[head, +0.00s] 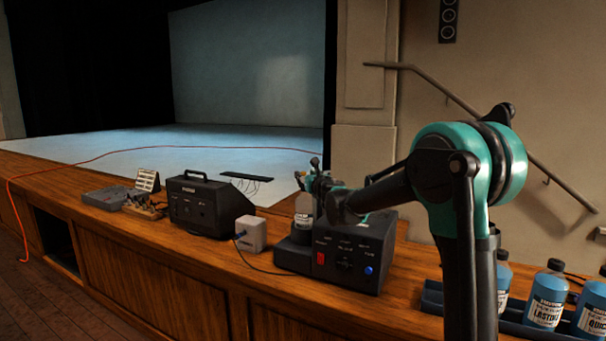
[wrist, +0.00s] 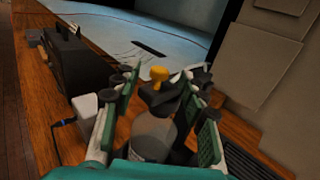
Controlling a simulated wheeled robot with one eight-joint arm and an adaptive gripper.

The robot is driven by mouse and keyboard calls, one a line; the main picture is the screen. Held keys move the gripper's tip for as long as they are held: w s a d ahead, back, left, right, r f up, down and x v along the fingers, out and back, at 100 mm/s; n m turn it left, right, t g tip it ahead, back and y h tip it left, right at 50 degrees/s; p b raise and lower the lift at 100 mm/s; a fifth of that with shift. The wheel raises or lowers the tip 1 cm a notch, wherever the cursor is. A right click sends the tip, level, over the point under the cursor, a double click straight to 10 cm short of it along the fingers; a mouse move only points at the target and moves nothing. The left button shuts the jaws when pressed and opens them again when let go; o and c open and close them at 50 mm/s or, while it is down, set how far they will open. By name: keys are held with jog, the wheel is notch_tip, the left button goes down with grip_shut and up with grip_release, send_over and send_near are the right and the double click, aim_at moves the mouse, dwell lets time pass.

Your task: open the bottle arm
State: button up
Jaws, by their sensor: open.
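The black machine (head: 345,258) with a red switch and a blue knob stands on the wooden stage edge. A clear-looking bottle (head: 303,205) stands at its left side and shows as a pale cylinder in the wrist view (wrist: 153,137). Above the bottle is a black arm (wrist: 162,98) with a yellow knob (wrist: 159,74), which I take to be the bottle arm. It appears lowered over the bottle. My gripper (wrist: 161,82) is open, its green-padded fingers on either side of the knob and arm. I cannot tell whether they touch. In the head view, my wrist hides part of this.
A white box (head: 250,233) with a blue-plugged cable and a black amplifier-like case (head: 205,203) stand left of the machine. Blue bottles (head: 545,295) stand in a tray at the right. A handrail (head: 480,115) runs along the wall behind.

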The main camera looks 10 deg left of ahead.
jog(key=shift+x, duration=2)
grip_shut()
